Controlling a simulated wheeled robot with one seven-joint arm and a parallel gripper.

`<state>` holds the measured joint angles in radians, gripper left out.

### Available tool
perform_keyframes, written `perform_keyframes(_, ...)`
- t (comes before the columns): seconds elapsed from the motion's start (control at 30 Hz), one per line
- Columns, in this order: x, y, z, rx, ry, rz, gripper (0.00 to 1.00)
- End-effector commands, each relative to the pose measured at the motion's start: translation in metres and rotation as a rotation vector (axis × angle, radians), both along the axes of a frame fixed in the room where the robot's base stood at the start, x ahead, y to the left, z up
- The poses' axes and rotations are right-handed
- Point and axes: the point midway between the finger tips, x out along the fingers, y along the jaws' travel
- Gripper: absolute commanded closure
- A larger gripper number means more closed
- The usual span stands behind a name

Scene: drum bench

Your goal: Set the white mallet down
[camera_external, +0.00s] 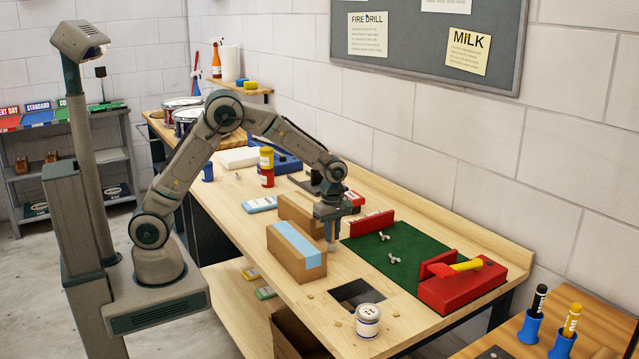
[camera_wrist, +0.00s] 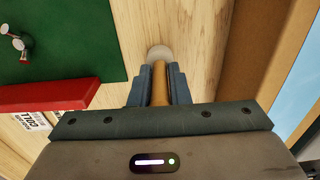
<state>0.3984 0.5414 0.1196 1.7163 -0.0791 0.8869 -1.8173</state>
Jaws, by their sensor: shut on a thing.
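My gripper (camera_external: 330,212) is shut on the white mallet (camera_external: 331,245), over the bench between the cardboard boxes and the green mat. In the wrist view the mallet's tan handle (camera_wrist: 159,88) is between the two fingers, and its round white head (camera_wrist: 159,52) shows beyond the fingertips. The head points down, close to the wooden bench top (camera_external: 345,266); I cannot tell whether it touches. The upper handle is hidden by the gripper.
A taped cardboard box (camera_external: 297,262) stands just left of the mallet. A dark opening (camera_external: 357,293) and white tin (camera_external: 368,322) are in front.

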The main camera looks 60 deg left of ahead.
Motion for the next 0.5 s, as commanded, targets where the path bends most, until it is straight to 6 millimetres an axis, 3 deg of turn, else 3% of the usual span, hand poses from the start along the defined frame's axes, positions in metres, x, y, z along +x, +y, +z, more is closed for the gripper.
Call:
perform_keyframes(0.07,0.0,-0.0002,-0.0034,0.0,0.0,0.0,1.0)
perform_keyframes(0.1,0.0,-0.0002,-0.0037,0.0,0.0,0.0,0.81)
perform_keyframes(0.17,0.0,-0.0002,-0.0027,0.0,0.0,0.0,0.65)
perform_keyframes(0.5,0.0001,-0.0002,0.0002,0.0,0.0,0.0,0.62)
